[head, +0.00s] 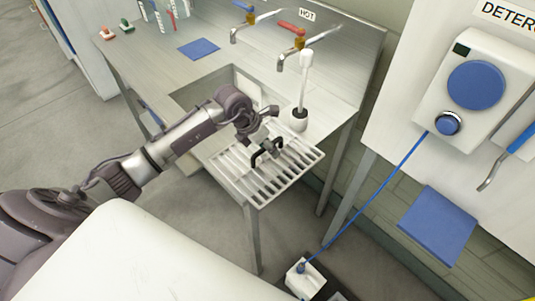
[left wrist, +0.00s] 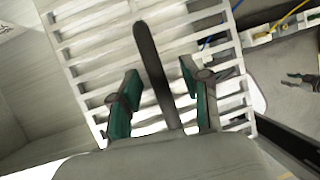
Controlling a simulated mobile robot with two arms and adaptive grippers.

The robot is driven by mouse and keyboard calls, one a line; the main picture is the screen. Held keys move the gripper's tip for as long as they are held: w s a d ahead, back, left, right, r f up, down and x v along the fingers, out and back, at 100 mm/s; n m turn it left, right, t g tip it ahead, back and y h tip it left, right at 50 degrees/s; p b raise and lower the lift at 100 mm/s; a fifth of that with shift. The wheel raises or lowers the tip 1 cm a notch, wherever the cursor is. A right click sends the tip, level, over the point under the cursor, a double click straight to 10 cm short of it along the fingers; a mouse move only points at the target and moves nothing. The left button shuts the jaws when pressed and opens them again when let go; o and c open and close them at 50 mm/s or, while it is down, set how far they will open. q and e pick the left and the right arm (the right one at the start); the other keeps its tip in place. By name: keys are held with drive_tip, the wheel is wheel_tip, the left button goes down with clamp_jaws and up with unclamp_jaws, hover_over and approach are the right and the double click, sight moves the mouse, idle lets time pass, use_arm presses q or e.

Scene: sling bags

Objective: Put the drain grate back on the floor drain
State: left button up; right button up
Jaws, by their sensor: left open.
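A pale slatted panel (head: 268,185) lies level at the front right end of the steel sink counter. A black arched handle (head: 256,158) stands on it; I cannot tell whether it belongs to the panel or to a separate drain grate. My left gripper (head: 268,150) is over the panel, at the handle. In the left wrist view its open green-padded fingers (left wrist: 160,88) stand either side of the dark handle bar (left wrist: 152,60), with gaps on both sides. The slats (left wrist: 95,45) show behind. The floor drain is not clearly visible.
A white brush in a holder (head: 299,120) stands right behind the panel, below two taps. The sink basin (head: 215,85) is left of it. A white box (head: 304,278) with a blue cable is on the floor. Grey floor at left is clear.

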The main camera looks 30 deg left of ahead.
use_arm(q)
drive_tip(key=shift+f+b, duration=0.25)
drive_tip(key=shift+b, duration=0.1)
idle(0.4)
clamp_jaws()
idle(0.4)
